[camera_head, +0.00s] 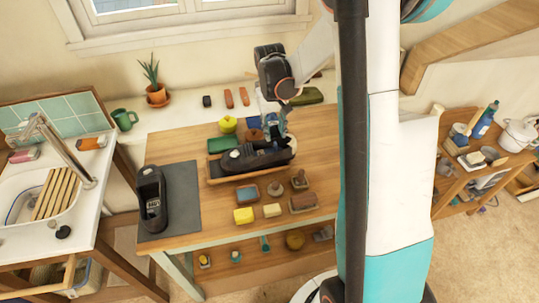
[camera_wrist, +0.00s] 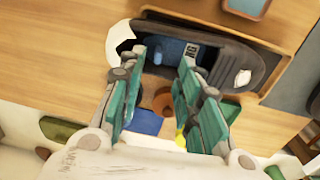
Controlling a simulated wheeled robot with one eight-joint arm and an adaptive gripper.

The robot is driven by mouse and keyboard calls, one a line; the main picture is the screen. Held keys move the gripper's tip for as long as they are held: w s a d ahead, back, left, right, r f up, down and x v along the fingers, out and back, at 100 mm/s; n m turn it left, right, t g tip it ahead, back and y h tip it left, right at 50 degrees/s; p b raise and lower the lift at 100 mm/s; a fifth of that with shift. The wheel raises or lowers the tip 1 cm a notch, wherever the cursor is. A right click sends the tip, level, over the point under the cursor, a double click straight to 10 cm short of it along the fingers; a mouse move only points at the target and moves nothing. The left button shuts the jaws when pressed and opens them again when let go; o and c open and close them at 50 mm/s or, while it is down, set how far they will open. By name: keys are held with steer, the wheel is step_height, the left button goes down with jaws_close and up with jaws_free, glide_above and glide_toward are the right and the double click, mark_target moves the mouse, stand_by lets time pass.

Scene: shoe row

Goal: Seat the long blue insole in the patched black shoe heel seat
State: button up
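A black shoe (camera_head: 255,160) lies in a wooden tray (camera_head: 213,172) on the table. In the wrist view the shoe (camera_wrist: 225,60) shows a pale patch (camera_wrist: 243,77) near one end and a white area at the other. A blue piece (camera_wrist: 172,50), which looks like the insole, lies inside the shoe opening; how fully it is seated I cannot tell. My gripper (camera_wrist: 165,60) is over the opening, its teal fingers spread on either side of the blue piece with a gap between them. In the head view my gripper (camera_head: 276,136) hides part of the shoe.
A second black shoe (camera_head: 152,200) lies on a grey mat (camera_head: 185,195) at the left. A sink is at far left.

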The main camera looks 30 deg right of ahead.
mark_target(276, 143)
steer(key=f+b, duration=0.1)
steer(key=f, duration=0.1)
steer(key=f+b, duration=0.1)
steer(key=f, duration=0.2)
steer(key=f+b, duration=0.1)
steer(key=f, duration=0.1)
steer(key=shift+w+d+f, duration=0.2)
steer(key=shift+d+f, duration=0.1)
steer(key=shift+s+r, duration=0.2)
steer(key=shift+r, duration=0.05)
jaws_close()
